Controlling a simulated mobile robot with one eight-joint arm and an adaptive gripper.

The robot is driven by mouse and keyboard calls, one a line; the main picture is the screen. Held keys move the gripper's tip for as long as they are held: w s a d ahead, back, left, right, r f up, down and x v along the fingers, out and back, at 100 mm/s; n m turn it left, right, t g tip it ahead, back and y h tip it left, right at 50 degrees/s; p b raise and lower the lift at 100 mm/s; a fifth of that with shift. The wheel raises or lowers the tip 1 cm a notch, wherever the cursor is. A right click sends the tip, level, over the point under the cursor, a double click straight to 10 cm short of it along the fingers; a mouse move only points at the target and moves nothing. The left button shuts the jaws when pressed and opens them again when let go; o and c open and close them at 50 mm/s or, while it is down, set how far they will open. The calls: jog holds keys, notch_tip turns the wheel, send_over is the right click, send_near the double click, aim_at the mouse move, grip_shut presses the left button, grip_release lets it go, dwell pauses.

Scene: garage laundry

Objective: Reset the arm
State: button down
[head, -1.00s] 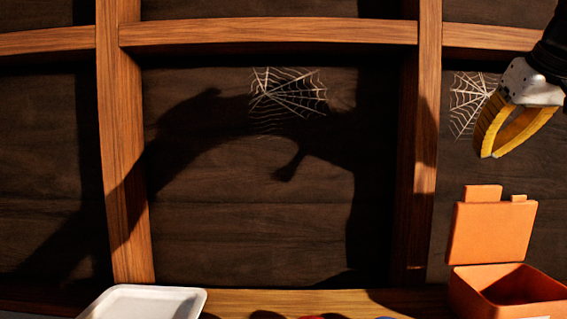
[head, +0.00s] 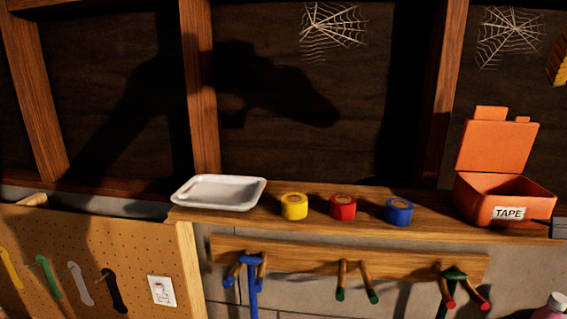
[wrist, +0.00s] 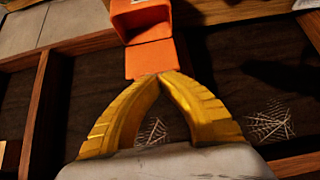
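My gripper (wrist: 160,77) shows in the wrist view with its two yellow fingers meeting at the tips and nothing between them.
On the wooden shelf (head: 280,222) are a white tray (head: 219,192), yellow tape (head: 294,206), red tape (head: 343,207) and blue tape (head: 399,211). A peg rail (head: 330,260) hangs below. A pegboard (head: 130,250) holds tools at the left. Cobwebs (head: 332,25) mark the back wall.

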jog(key=w+a+f+n+y, duration=0.1)
jog(key=w+a+f, duration=0.25)
jog(key=f, duration=0.35)
jog(key=w+a+f, duration=0.3)
jog(key=a+f, duration=0.2)
jog(key=f, duration=0.1)
jog(key=s+a+f+n, duration=0.1)
jog(key=s+a+f, duration=0.2)
jog(key=a+f, duration=0.55)
jog(key=s+a+f+g+y, duration=0.1)
jog(key=s+a+f, duration=0.2)
jog(key=f, duration=1.1)
jog(key=s+a+f+n, duration=0.1)
jog(key=s+a+f, duration=0.4)
jog(key=f, duration=0.6)
notch_tip(320, 180, down, 41)
jog(key=w+a+b, duration=0.1)
jog(key=b, duration=4)
jog(key=shift+w, duration=0.35)
